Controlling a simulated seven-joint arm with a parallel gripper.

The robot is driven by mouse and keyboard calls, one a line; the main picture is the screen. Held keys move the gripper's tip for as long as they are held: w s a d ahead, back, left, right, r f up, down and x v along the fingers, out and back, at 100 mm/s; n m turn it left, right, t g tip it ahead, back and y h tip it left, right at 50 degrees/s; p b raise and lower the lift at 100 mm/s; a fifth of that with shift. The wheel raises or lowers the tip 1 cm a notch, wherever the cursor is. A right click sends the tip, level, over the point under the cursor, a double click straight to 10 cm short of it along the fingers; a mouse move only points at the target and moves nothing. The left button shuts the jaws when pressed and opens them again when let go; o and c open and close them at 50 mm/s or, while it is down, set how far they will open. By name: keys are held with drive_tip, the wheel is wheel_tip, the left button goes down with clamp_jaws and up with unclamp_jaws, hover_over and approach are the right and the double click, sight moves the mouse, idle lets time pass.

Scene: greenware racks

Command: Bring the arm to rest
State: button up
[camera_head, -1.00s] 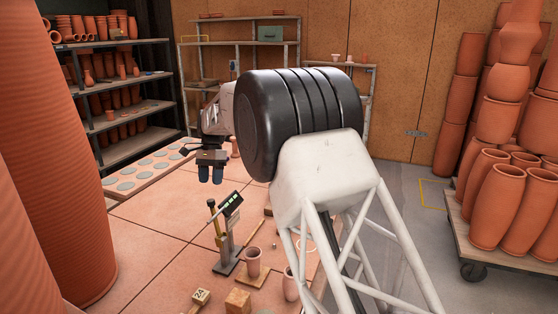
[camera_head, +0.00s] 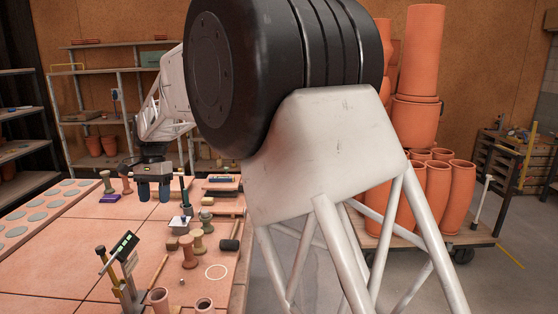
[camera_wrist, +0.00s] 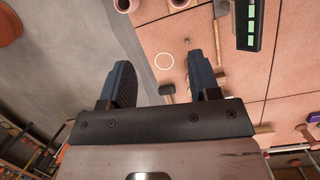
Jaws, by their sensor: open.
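My gripper (camera_head: 154,190) is out over the far part of the tiled work table (camera_head: 60,262), pointing down, with its two dark blue fingers apart. In the wrist view my gripper (camera_wrist: 160,85) is open, with nothing between the fingers. Through the gap I see the table's edge, grey floor and a black-headed mallet (camera_wrist: 167,89). My black and white arm covers the middle of the head view and hides part of the table's right side.
Spools (camera_head: 188,252), small tools and a stand with a lit green display (camera_head: 125,245) stand on the table. Terracotta pots (camera_head: 425,190) fill a wheeled cart on the right. Shelves (camera_head: 90,120) line the back wall. Grey floor (camera_head: 490,285) is open at front right.

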drive_tip(key=s+d+r+t, duration=0.15)
drive_tip(key=s+d, duration=0.25)
drive_tip(key=d, duration=0.7)
drive_tip(key=s+d+r+y, duration=0.1)
drive_tip(key=s+d+r, duration=0.3)
drive_tip(key=d, duration=0.7)
drive_tip(key=s+d+r+t, duration=0.1)
drive_tip(key=s+d, duration=0.4)
drive_tip(key=d, duration=0.7)
drive_tip(key=s+d+f+t, duration=0.1)
drive_tip(key=s+d+f, duration=0.2)
drive_tip(key=s+d, duration=0.3)
drive_tip(key=s+d+f+n+t, duration=0.1)
drive_tip(key=s+d+f, duration=0.2)
drive_tip(key=s+d, duration=0.4)
drive_tip(key=s+d+f+t+h, duration=0.1)
drive_tip(key=s+d+f, duration=0.2)
drive_tip(key=s, duration=1)
drive_tip(key=d, duration=0.3)
drive_tip(key=shift+d+f+n, duration=0.3)
drive_tip(key=shift+f+n, duration=0.05)
drive_tip(key=shift+n, duration=0.05)
